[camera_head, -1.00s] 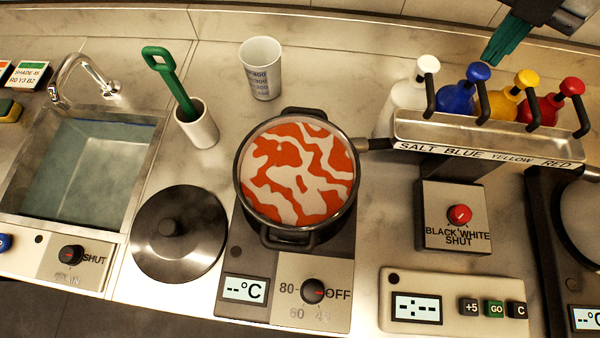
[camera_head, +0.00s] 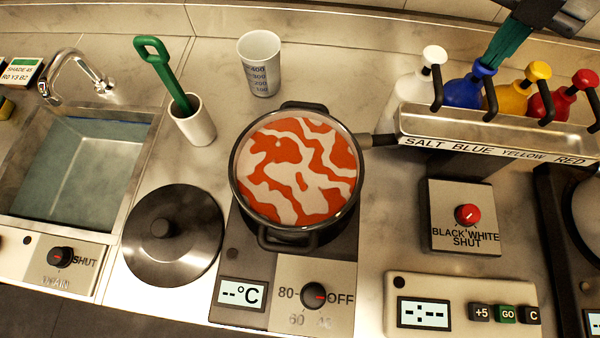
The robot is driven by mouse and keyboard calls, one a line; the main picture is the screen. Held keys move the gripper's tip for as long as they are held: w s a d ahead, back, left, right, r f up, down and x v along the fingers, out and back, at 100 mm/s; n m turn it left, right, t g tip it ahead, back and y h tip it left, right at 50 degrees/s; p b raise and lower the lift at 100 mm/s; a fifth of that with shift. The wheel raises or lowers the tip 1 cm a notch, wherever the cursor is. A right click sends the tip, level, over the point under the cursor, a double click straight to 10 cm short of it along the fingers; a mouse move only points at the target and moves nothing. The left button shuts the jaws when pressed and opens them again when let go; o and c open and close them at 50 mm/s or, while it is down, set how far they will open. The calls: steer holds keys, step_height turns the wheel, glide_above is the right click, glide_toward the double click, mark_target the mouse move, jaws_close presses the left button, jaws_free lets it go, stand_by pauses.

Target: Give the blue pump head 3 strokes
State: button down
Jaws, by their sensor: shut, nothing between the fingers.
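The blue pump head (camera_head: 482,70) sits on the blue bottle (camera_head: 462,92), second from the left in the metal rack (camera_head: 500,134) marked SALT, BLUE, YELLOW, RED. My gripper (camera_head: 493,62), with green fingers, is shut and empty, pointing down from the top right. Its tips are right at the top of the blue pump head; I cannot tell whether they touch it. The blue pump's dark spout hangs over the rack's front.
White (camera_head: 434,57), yellow (camera_head: 538,72) and red (camera_head: 585,80) pump heads stand close beside the blue one. A pot (camera_head: 245,208) with orange and white contents sits left of the rack. A measuring cup (camera_head: 260,62) stands behind the pot.

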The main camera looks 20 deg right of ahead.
steer(key=shift+f, duration=0.4)
steer(key=shift+r, duration=0.1)
steer(key=shift+r+p, duration=0.45)
steer(key=shift+r, duration=0.95)
steer(key=shift+f, duration=0.15)
steer(key=shift+f+b, duration=1.4)
steer(key=shift+b, duration=0.2)
steer(key=shift+r, duration=0.2)
steer(key=shift+r+p, duration=0.8)
steer(key=shift+r, duration=0.55)
steer(key=shift+f, duration=0.2)
